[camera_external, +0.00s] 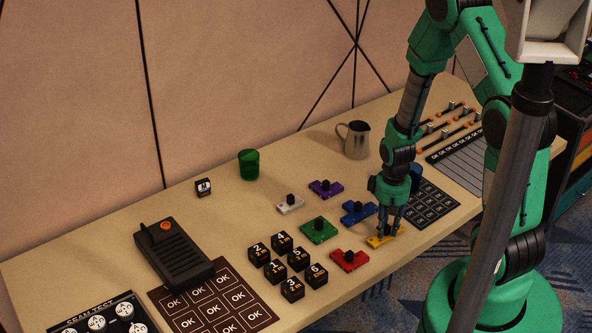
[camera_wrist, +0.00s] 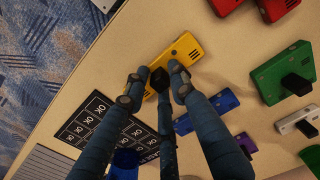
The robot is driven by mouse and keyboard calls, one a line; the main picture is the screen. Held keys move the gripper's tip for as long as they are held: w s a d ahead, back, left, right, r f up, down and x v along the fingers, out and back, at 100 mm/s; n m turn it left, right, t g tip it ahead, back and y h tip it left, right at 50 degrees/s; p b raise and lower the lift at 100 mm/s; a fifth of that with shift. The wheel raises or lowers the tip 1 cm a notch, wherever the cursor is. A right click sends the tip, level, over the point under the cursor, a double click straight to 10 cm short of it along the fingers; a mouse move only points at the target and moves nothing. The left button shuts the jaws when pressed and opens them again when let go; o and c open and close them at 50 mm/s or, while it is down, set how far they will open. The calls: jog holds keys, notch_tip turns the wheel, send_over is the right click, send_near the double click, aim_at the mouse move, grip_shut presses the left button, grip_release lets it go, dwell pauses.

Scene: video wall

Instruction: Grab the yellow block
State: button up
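The yellow block (camera_external: 374,242) lies flat near the table's front edge, under my gripper (camera_external: 389,231). In the wrist view the yellow block (camera_wrist: 184,52) is angled, with a black knob near its lower end. My gripper (camera_wrist: 157,88) has its blue-grey fingers spread around the knob, one on each side and one below it in the picture. Small gaps seem to show beside the knob, so the fingers look open. The fingers hide part of the block. I cannot tell whether any finger touches it.
A blue block (camera_external: 358,211), red block (camera_external: 349,260) and green block (camera_external: 319,229), each with a black knob, lie close by. Numbered black cubes (camera_external: 292,289) stand to the left. A dark OK grid (camera_external: 432,204) lies right of my gripper; a metal pitcher (camera_external: 356,140) stands behind.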

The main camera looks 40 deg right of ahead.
aim_at(387, 227)
grip_shut()
jog(key=shift+r, duration=0.1)
jog(key=shift+r+p, duration=0.3)
jog(key=shift+r, duration=0.5)
notch_tip(387, 227, up, 2)
jog(key=shift+s+r+p, duration=0.1)
jog(key=shift+p, duration=0.25)
jog(key=s+a+p, duration=0.1)
jog(key=s+a, duration=0.1)
jog(key=s, duration=0.5)
jog(key=s+a+r, duration=0.1)
jog(key=s, duration=0.7)
jog(key=shift+s+a+p, duration=0.2)
jog(key=shift+a+p, duration=0.15)
jog(key=shift+a, duration=0.05)
